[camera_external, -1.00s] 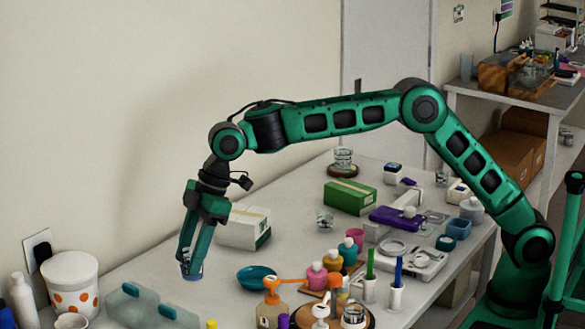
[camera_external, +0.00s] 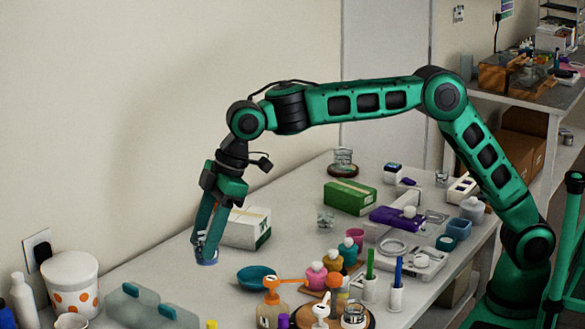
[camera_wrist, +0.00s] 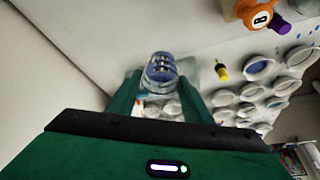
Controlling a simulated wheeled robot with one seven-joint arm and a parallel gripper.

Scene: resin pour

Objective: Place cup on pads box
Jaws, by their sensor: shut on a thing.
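My gripper (camera_external: 204,247) is shut on a small clear cup with a blue base (camera_external: 207,260). In the wrist view the cup (camera_wrist: 161,72) sits between my fingertips (camera_wrist: 158,88). The cup hangs at the lower end of the fingers, left of and apart from a white box with a green end (camera_external: 243,226). A green box with a pale label (camera_external: 350,197) stands farther back to the right. I cannot tell which of these two is the pads box. Part of the white box's left side is hidden by my gripper.
A teal bowl (camera_external: 257,278) lies right of the cup. Pump bottles and small coloured jars (camera_external: 316,275) crowd the front. A white pot with orange dots (camera_external: 71,282) stands at left. The wall runs close behind.

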